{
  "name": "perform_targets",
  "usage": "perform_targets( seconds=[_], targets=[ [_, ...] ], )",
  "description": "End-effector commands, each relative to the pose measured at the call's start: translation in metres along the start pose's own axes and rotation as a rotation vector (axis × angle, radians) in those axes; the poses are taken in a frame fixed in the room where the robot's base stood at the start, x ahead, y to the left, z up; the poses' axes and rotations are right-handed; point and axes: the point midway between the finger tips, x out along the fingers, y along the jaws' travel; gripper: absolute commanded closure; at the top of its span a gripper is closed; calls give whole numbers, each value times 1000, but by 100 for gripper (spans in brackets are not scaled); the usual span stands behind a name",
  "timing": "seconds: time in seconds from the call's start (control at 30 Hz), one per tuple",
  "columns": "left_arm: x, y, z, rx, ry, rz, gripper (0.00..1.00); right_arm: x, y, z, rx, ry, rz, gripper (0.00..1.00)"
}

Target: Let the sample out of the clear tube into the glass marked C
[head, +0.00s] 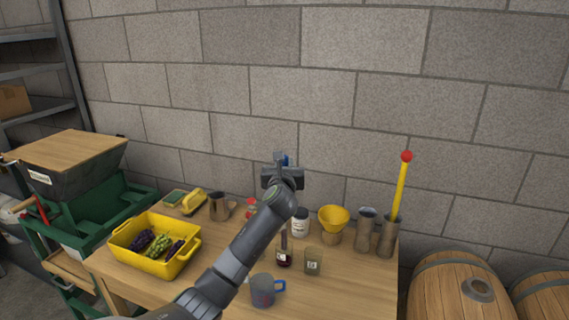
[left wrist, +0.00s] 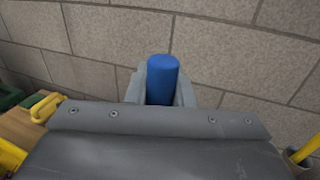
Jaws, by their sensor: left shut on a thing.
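My left gripper (head: 280,158) is raised above the table, shut on a blue grip (left wrist: 163,78), which looks like the top of the clear tube. My wrist and forearm hide the middle of whatever hangs from it. Below the wrist, a narrow dark red length (head: 283,238), perhaps the tube's lower part, stands upright over a small glass (head: 284,259) with a pale label and dark contents. I cannot tell whether its end is inside or behind that glass. A second labelled glass (head: 313,262) stands just right of it. The label letters are too small to read. My right gripper is out of view.
A grey mug (head: 262,292) stands in front of the glasses. Behind are a white jar (head: 300,222), a yellow funnel (head: 334,219) and metal cylinders (head: 366,230), one holding a red-tipped yellow rod (head: 400,182).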

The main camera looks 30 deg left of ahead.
Motion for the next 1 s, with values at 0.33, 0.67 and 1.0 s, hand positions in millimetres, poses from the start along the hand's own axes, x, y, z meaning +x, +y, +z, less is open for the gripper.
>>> perform_targets(
  seconds=[0.33,0.67,1.0],
  targets=[
    [0,0,-15,0,-1,-1,99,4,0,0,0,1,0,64],
    [0,0,-24,-1,0,0,99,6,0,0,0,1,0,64],
    [0,0,-24,0,-1,0,99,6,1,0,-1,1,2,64]
  ],
)
